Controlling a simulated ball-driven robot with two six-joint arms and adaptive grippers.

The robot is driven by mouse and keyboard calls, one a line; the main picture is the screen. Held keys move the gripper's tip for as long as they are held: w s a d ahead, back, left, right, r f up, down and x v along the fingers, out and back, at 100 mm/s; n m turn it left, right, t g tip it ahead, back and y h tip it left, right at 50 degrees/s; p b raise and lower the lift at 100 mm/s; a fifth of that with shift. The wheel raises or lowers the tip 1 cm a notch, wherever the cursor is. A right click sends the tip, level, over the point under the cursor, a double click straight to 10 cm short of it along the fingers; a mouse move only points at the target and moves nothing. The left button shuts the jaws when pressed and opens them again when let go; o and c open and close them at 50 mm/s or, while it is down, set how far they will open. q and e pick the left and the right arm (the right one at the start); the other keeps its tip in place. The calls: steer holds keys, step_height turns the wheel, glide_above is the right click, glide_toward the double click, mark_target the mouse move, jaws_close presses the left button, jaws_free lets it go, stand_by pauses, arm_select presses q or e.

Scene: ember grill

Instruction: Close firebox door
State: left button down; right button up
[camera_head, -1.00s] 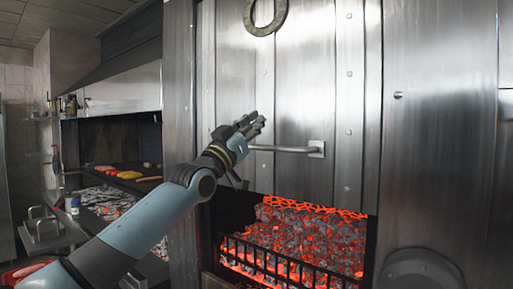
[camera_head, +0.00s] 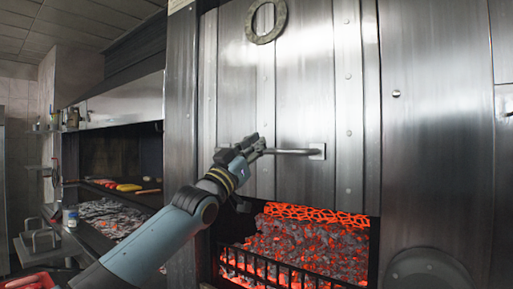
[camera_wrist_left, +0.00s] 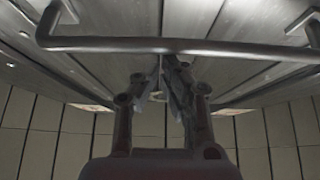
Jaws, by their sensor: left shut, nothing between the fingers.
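The firebox door (camera_head: 304,95) is a riveted steel panel with a round ring near its top. It is raised, and the opening below it shows glowing coals (camera_head: 300,245). A horizontal bar handle (camera_head: 292,151) is fixed low on the door. My left gripper (camera_head: 257,143) is at the left end of the handle, with its fingers shut and empty. In the left wrist view the handle bar (camera_wrist_left: 190,45) crosses in front of the shut fingertips (camera_wrist_left: 162,62); whether they touch it I cannot tell. My right gripper is out of view.
A black grate (camera_head: 285,270) stands across the front of the coals. At left, a second grill with a food shelf (camera_head: 125,185) and ash-covered coals (camera_head: 115,215) sits beyond a steel post (camera_head: 182,120). A red container (camera_head: 30,282) is at lower left.

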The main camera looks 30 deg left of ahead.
arm_select(q)
step_height(320, 180, down, 7)
steer(key=b, duration=0.3)
steer(key=shift+w+a+b, duration=0.15)
steer(key=shift+w+b, duration=0.15)
steer(key=shift+w, duration=0.1)
steer(key=shift+r, duration=0.15)
